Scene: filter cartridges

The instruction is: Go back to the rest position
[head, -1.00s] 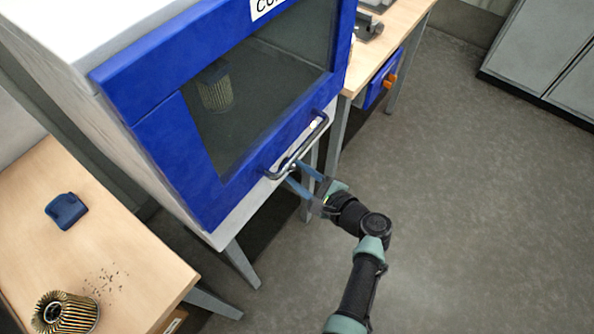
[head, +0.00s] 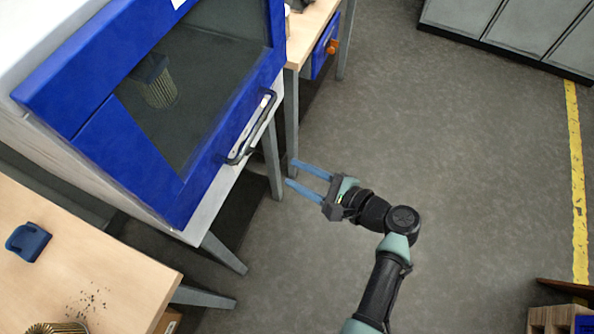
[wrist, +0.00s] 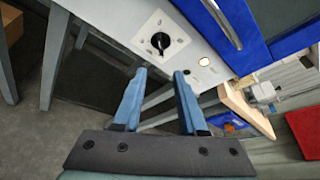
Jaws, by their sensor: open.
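My gripper (head: 308,177) is open and empty in the head view. It is over the floor, to the right of and below the cabinet door's handle (head: 251,127), apart from it. In the wrist view my gripper (wrist: 160,85) shows two blue fingers spread with nothing between them. The blue-framed cabinet (head: 110,150) has its windowed door closed. A pleated filter cartridge (head: 158,88) shows behind the glass.
A wooden table (head: 130,275) at lower left holds a blue part (head: 28,241), dark debris and a partly cut-off cartridge (head: 57,328). A workbench (head: 312,25) with a blue drawer stands beyond the cabinet. Open floor (head: 430,130) lies to the right.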

